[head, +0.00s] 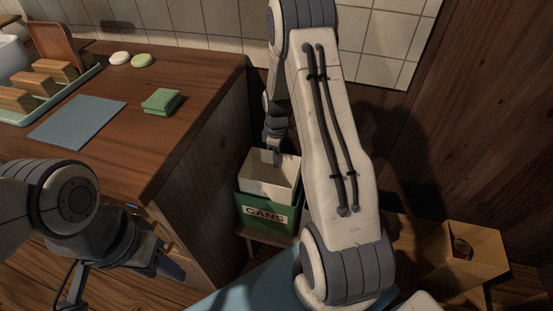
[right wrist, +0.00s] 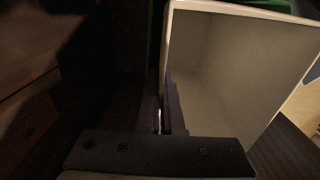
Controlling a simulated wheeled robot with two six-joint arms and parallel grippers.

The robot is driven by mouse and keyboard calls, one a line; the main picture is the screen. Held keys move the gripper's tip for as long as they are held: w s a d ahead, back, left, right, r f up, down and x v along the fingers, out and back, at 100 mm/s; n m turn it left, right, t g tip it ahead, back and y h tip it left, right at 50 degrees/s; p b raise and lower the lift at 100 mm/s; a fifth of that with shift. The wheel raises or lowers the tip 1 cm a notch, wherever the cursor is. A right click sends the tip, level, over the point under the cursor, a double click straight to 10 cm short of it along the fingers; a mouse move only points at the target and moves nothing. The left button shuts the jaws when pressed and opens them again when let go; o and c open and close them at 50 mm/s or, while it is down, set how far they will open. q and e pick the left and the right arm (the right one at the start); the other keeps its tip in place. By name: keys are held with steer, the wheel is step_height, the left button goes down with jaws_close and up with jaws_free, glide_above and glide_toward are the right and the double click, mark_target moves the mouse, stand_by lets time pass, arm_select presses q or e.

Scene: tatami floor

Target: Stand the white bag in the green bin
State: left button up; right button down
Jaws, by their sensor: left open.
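The white bag (head: 270,176) is an open-topped box shape. It stands roughly upright in the green bin (head: 265,214) labelled CANS, its upper part above the bin's rim and its base hidden. My right gripper (head: 277,156) reaches down to the bag's top edge. In the right wrist view the fingers of this gripper (right wrist: 162,118) lie close on either side of one wall of the bag (right wrist: 230,75), shut on it. A strip of the green bin (right wrist: 270,4) shows beyond the bag. My left gripper (head: 170,268) is open and empty, low at the left beside the counter.
A wooden counter (head: 190,80) stands left of the bin, with a green sponge (head: 161,101), a blue cloth (head: 78,121) and a rack (head: 45,105). A cardboard box (head: 462,262) stands at the right. My right arm hides part of the space right of the bin.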

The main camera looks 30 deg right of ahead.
steer(key=c, duration=1.1)
jaws_free()
steer(key=shift+w+d, duration=0.1)
